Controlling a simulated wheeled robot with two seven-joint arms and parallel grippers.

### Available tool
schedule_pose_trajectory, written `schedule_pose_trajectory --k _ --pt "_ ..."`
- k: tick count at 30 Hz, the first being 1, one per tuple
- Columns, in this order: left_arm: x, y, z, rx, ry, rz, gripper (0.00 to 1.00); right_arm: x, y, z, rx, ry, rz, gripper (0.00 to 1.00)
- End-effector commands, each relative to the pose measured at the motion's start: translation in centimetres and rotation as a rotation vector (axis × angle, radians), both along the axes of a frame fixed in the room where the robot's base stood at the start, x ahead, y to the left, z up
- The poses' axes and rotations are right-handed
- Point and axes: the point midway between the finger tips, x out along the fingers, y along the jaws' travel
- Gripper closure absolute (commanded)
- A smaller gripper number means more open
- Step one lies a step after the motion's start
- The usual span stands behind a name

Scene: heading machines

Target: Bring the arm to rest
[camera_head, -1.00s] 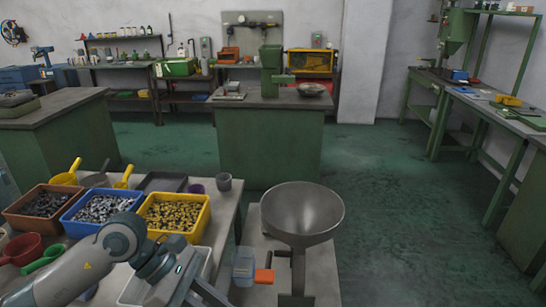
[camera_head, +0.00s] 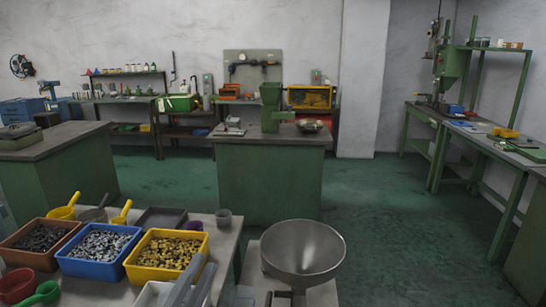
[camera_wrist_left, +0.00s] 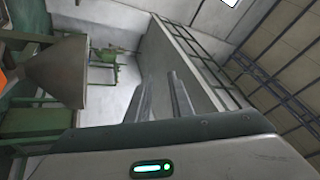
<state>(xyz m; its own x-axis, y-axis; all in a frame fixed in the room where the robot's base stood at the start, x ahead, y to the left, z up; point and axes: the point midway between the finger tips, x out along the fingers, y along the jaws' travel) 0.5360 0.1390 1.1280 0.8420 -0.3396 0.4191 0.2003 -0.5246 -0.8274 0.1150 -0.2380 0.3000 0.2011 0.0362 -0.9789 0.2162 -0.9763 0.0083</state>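My left gripper (camera_head: 192,282) shows at the bottom edge of the head view, with its two grey fingers pointing up in front of the yellow bin and a white container. The rest of the left arm is out of that view. In the left wrist view the two fingers (camera_wrist_left: 165,96) stand apart with nothing between them, so the gripper is open and empty. My right arm and right gripper are not in view.
An orange-brown bin (camera_head: 40,260), a blue bin (camera_head: 97,268) and a yellow bin (camera_head: 164,272) of small metal parts stand on the near table. A grey funnel (camera_head: 303,252) stands to the right; it also shows in the left wrist view (camera_wrist_left: 50,75). Green floor (camera_head: 400,230) is clear beyond.

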Motion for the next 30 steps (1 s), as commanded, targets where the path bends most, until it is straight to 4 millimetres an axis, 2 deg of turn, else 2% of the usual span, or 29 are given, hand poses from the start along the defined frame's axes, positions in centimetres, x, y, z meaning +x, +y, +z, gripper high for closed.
schedule_pose_trajectory --k 1,4,8,9,11,15,18,21,30 --pt "0.3 1.5 -2.5 -0.068 0.111 0.047 0.80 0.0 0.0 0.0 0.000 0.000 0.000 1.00" --pt "0.3 4.4 -7.7 -0.194 0.330 0.139 0.80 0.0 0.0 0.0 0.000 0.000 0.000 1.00" --pt "-1.5 7.3 -15.2 -0.338 0.612 0.256 0.80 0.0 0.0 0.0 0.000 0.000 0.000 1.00" --pt "-2.5 7.9 -17.4 -0.378 0.696 0.290 0.80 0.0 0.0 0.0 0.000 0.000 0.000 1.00" --pt "-4.3 8.7 -20.7 -0.433 0.821 0.339 0.80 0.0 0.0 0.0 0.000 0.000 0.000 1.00" --pt "-9.6 9.7 -27.6 -0.540 1.098 0.449 0.80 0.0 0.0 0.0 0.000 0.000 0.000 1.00" --pt "-13.6 9.9 -31.1 -0.596 1.264 0.511 0.80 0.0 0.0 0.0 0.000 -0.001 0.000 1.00" --pt "-16.9 9.7 -33.4 -0.632 1.390 0.557 0.80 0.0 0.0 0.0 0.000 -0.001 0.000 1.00" --pt "-24.7 9.0 -37.2 -0.696 1.657 0.655 0.80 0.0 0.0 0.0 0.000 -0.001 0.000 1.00"
